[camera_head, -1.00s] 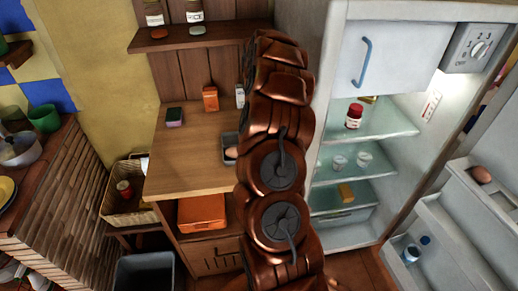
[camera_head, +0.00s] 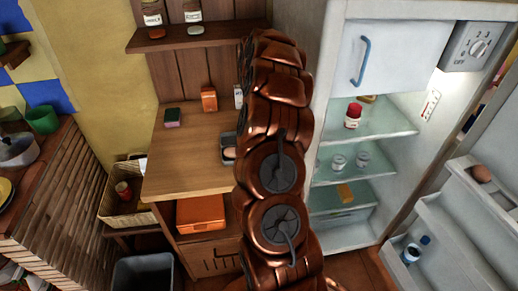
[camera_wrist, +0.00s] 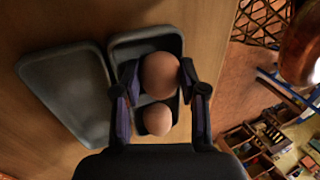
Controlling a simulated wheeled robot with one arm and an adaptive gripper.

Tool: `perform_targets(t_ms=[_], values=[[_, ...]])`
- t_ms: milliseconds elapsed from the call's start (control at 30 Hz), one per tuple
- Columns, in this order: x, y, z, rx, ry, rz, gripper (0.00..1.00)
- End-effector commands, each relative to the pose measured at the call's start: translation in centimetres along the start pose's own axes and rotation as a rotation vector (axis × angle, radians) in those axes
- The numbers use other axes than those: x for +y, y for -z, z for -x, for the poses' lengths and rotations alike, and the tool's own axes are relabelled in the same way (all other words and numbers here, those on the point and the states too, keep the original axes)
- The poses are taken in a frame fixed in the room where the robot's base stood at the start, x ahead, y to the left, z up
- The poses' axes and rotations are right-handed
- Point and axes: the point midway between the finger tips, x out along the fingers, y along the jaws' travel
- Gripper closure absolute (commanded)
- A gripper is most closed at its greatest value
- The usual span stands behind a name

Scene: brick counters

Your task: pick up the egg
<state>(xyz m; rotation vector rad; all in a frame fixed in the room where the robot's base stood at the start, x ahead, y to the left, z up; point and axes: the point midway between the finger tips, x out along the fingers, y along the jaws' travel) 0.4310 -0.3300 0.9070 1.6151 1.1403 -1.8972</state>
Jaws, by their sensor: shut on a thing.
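In the wrist view a brown egg (camera_wrist: 160,75) sits between the fingertips of my gripper (camera_wrist: 160,82), which is shut on it. This egg is over a dark grey open box (camera_wrist: 117,46); I cannot tell whether it still touches the box. A second egg (camera_wrist: 157,120), smaller in the picture, lies in the same box, nearer the palm. In the head view the box and an egg (camera_head: 229,153) show on the wooden counter, partly hidden by my arm. My gripper is hidden there. Another brown egg (camera_head: 480,174) sits in the fridge door.
A grey lid-like panel (camera_wrist: 66,92) lies beside the box. The wooden counter (camera_head: 187,150) also holds an orange carton (camera_head: 209,99) and a small green-topped block (camera_head: 173,117). The open fridge (camera_head: 370,125) stands right of my arm. The counter's middle is clear.

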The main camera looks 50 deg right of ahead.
Motion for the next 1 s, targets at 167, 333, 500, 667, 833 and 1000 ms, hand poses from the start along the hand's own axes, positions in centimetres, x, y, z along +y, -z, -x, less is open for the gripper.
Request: perform_targets(t_ms=[167,333,500,667,833,1000], values=[[-0.7,0.2,2.4,0.000,-0.007,0.001,0.75],[-1.6,0.1,5.3,0.000,-0.008,0.001,0.75],[-2.0,2.8,5.8,-0.002,-0.001,0.006,0.75],[-2.1,6.3,5.7,-0.002,-0.002,0.004,0.75],[-2.0,10.9,5.7,-0.002,-0.007,0.005,0.75],[-2.2,14.9,5.7,-0.002,-0.002,0.004,0.75]])
